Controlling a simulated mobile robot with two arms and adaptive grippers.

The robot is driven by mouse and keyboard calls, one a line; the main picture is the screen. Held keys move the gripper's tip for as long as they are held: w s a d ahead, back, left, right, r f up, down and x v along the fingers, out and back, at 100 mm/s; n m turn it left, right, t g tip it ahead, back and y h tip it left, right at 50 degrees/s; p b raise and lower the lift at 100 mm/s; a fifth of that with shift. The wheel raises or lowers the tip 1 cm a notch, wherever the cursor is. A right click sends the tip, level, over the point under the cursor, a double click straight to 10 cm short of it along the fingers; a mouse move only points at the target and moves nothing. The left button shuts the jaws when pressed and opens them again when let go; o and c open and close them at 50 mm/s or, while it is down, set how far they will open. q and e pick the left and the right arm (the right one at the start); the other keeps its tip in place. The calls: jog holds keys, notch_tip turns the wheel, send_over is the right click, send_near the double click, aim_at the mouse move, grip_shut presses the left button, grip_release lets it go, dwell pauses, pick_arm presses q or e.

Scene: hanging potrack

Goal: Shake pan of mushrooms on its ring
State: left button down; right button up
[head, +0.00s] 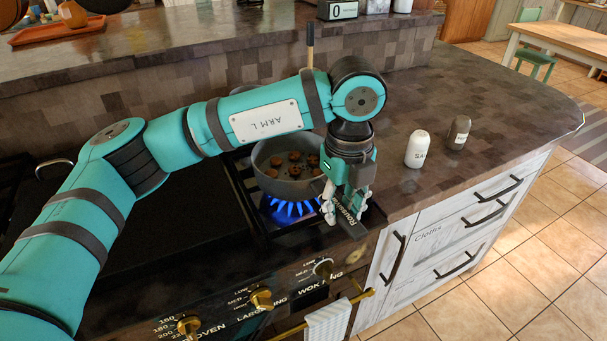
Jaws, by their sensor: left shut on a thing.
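A grey pan (270,181) with several brown mushrooms (294,157) in it sits over the lit ring (289,208), whose blue flames show under its front. My left gripper (342,207) is at the pan's right front side, pointing down, and is shut on the pan. My right gripper is not in view.
A white shaker (417,149) and a dark shaker (459,132) stand on the counter to the right. A thin wooden rod (310,48) rises behind my arm. Stove knobs (262,299) and a hanging towel (327,320) are in front. The counter right of the shakers is clear.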

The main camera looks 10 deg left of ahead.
pick_arm(q)
jog(key=shift+f+b, duration=0.2)
jog(key=shift+b, duration=0.15)
dwell(0.7)
jog(key=c, duration=0.5)
grip_release()
jog(key=shift+r+p, duration=2.15)
jog(key=shift+r, duration=1.9)
jog(key=shift+f, duration=0.1)
